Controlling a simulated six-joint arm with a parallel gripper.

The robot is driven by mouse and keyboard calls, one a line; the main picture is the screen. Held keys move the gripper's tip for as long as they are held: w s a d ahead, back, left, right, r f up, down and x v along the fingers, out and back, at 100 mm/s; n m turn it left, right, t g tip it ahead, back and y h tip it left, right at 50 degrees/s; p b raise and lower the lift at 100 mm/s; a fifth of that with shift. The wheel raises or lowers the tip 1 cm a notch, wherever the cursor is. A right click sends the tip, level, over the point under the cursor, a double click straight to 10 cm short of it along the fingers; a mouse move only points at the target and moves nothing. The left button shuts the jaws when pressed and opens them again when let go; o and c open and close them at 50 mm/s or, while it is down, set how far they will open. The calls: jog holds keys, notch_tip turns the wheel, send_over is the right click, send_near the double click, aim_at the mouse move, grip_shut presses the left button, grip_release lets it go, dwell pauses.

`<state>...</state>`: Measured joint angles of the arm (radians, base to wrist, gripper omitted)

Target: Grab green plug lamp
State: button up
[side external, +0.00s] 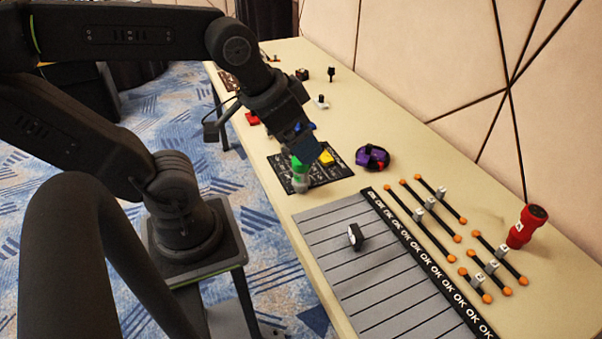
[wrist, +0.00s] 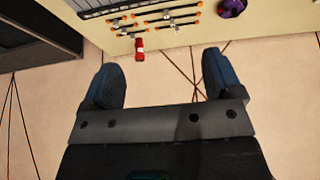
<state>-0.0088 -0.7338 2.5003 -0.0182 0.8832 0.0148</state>
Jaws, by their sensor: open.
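In the side external view, the green plug lamp (side external: 300,168) has a green top and a pale grey lower part. It stands at the near-left part of a black mat with white markings (side external: 331,178). My gripper (side external: 308,148) is just above and behind the lamp in the picture and overlaps its top edge; I cannot tell the exact gap. In the wrist view, my gripper (wrist: 162,78) has its two fingers wide apart with nothing between them. The lamp does not show in the wrist view, which faces the wall and the table's far edge.
A yellow block (side external: 326,158) is right of the lamp. A purple item on a dark round dish (side external: 372,158) lies farther right. A grey lined board (side external: 345,262), sliders and a red cylinder (side external: 527,227), also in the wrist view (wrist: 139,50), occupy the table's near end.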

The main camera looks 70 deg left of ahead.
aim_at(298, 162)
jog(key=w+a+f+n, duration=0.2)
jog(key=w+a+f, duration=0.15)
jog(key=w, duration=0.25)
jog(key=w+a+f+n, duration=0.2)
jog(key=w+a+f, duration=0.15)
jog(key=w, duration=0.25)
jog(key=a+f+n+y, duration=0.1)
jog(key=a+f, duration=0.3)
jog(key=a, duration=0.1)
jog(key=s+a+f+n+g+y, duration=0.1)
jog(key=a+f+n, duration=0.1)
jog(key=a+f, duration=0.2)
jog(key=s+a+f+n+g+y, duration=0.1)
jog(key=a+f, duration=0.4)
jog(key=shift+s+a+f+n, duration=0.1)
jog(key=shift+a+f+n, duration=0.25)
jog(key=shift+f+n, duration=0.05)
jog(key=shift+s+a+f, duration=0.1)
jog(key=shift+a+f, duration=0.05)
jog(key=shift+f, duration=0.05)
jog(key=shift+x, duration=0.9)
jog(key=shift+x, duration=2.7)
